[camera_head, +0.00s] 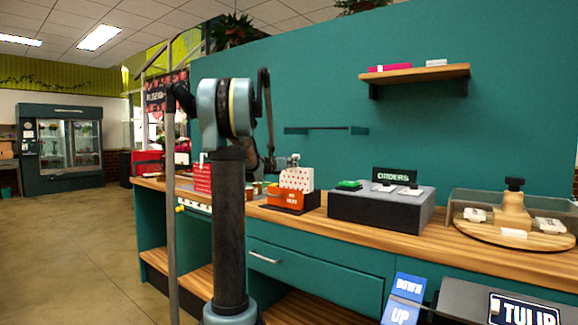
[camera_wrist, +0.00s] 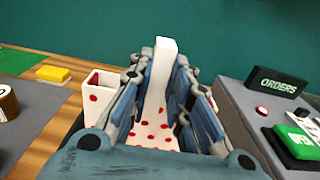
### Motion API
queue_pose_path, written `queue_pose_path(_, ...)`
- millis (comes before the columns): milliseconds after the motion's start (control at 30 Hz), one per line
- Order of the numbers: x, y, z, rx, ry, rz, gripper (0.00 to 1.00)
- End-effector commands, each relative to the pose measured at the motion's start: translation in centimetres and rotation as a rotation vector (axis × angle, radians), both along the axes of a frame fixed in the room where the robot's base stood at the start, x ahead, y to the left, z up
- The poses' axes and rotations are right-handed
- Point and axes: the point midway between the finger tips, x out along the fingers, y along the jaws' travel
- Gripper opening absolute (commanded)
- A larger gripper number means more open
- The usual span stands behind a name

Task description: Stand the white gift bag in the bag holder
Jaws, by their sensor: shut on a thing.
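The white gift bag with red dots (camera_head: 298,178) shows in the head view just above and behind an orange block with a white label (camera_head: 291,197), on a dark base; this looks like the bag holder. Whether the bag rests in it cannot be told. My gripper (camera_head: 279,163) is at the bag's upper left. In the wrist view my gripper (camera_wrist: 165,100) is shut around a tall white part (camera_wrist: 163,68), with a red-dotted white face (camera_wrist: 150,134) below. A dotted, open-topped white piece (camera_wrist: 98,88) shows left of the fingers; the fingers hide how these parts join.
A grey block with an ORDERS sign (camera_head: 394,175) and a green item (camera_head: 349,185) stands right of the bag. A round wooden stand (camera_head: 515,233) is further right. In the wrist view a yellow block (camera_wrist: 53,74) lies left. The teal wall is behind.

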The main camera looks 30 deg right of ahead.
Motion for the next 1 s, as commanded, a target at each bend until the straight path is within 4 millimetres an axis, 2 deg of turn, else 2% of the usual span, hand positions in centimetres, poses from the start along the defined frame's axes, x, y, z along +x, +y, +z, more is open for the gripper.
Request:
queue_pose_path(100,0.0,0.0,0.0,0.000,0.000,0.000,0.00)
queue_pose_path(133,0.0,0.0,0.0,0.000,0.000,0.000,0.25)
queue_pose_path(200,0.0,0.0,0.0,0.000,0.000,0.000,0.40)
queue_pose_path(533,0.0,0.0,0.0,0.000,0.000,0.000,0.41)
queue_pose_path(667,-0.3,0.6,0.0,0.000,0.000,0.001,0.41)
queue_pose_path(867,-1.4,3.4,0.0,0.000,0.000,0.002,0.41)
queue_pose_path(1000,-2.5,6.0,-0.1,0.000,0.000,0.003,0.41)
